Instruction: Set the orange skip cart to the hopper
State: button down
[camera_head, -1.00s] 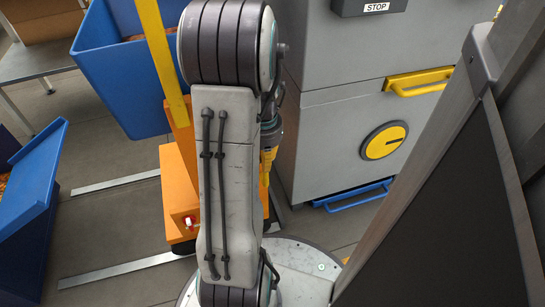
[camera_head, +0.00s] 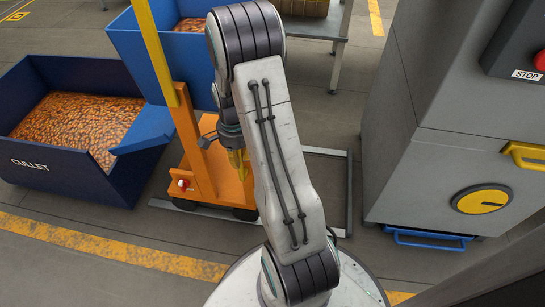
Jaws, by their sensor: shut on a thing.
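The orange skip cart (camera_head: 192,172) stands on the floor just beyond my base, with an orange and yellow post (camera_head: 156,55) and a blue skip (camera_head: 172,58) holding amber pieces raised on it. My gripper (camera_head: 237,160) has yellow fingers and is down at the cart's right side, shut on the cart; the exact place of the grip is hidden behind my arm. A dark blue bin marked CULLET (camera_head: 60,172), full of amber pieces, stands left of the cart. I cannot tell whether this bin is the hopper.
A grey machine (camera_head: 395,130) with a red STOP button, a yellow handle and a blue tray (camera_head: 430,240) stands at the right. A metal floor frame (camera_head: 348,195) lies right of the cart. A table (camera_head: 340,45) stands behind. A yellow floor line (camera_head: 100,245) crosses the front left.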

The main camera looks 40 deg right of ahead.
jog(key=w+a+p, duration=0.1)
jog(key=w+a, duration=0.4)
jog(key=w, duration=0.1)
jog(key=shift+w+f, duration=0.15)
jog(key=shift+w+a, duration=0.1)
jog(key=shift+a, duration=0.05)
jog(key=c, duration=1.2)
grip_release()
jog(key=shift+w, duration=0.1)
jog(key=shift+r, duration=0.2)
notch_tip(320, 180, up, 12)
